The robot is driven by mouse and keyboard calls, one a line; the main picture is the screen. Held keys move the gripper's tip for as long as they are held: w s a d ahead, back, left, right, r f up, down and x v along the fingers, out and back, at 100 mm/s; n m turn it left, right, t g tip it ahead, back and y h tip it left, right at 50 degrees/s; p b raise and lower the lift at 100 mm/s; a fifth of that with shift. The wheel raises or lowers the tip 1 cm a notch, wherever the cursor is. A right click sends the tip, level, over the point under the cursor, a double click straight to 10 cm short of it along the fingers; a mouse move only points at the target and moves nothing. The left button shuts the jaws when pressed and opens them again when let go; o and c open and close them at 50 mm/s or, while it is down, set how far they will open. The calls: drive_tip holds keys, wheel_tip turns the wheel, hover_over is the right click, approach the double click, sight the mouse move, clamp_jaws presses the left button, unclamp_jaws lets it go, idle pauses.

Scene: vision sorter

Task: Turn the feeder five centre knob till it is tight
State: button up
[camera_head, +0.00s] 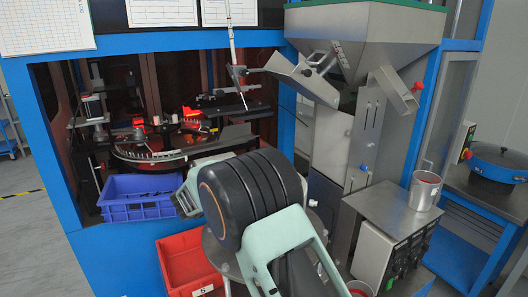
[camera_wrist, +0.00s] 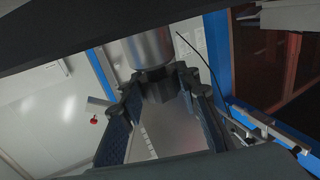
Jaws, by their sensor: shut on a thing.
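My gripper (camera_wrist: 158,88) shows in the wrist view, with one dark finger on each side. Its fingers close around a small dark part, which I take to be the feeder five centre knob, though the fingers cover much of it and its outline is unclear. A bright metal cylinder (camera_wrist: 148,48) stands right beyond the dark part. How tight the knob is cannot be seen.
A blue crate (camera_head: 137,208) and a red crate (camera_head: 168,262) stand left of my arm. The sorter's round dial (camera_head: 130,157) is behind. A steel hopper (camera_head: 375,30) and a metal can (camera_head: 425,192) are to the right.

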drive_tip(key=shift+w+r+m+g+h+p, duration=0.1)
drive_tip(key=shift+r+m+g+h+p, duration=0.1)
drive_tip(key=shift+m+g+h+p, duration=0.75)
drive_tip(key=shift+r+m+g+h, duration=0.1)
drive_tip(key=shift+m+g+h, duration=0.4)
drive_tip(key=shift+h, duration=0.25)
drive_tip(key=o, duration=1.1)
drive_tip(key=shift+o, duration=0.2)
drive_tip(key=shift+s+a+f, duration=0.2)
drive_tip(key=v, duration=1.1)
drive_tip(key=shift+s+a+r, duration=0.1)
drive_tip(key=shift+s+a, duration=0.05)
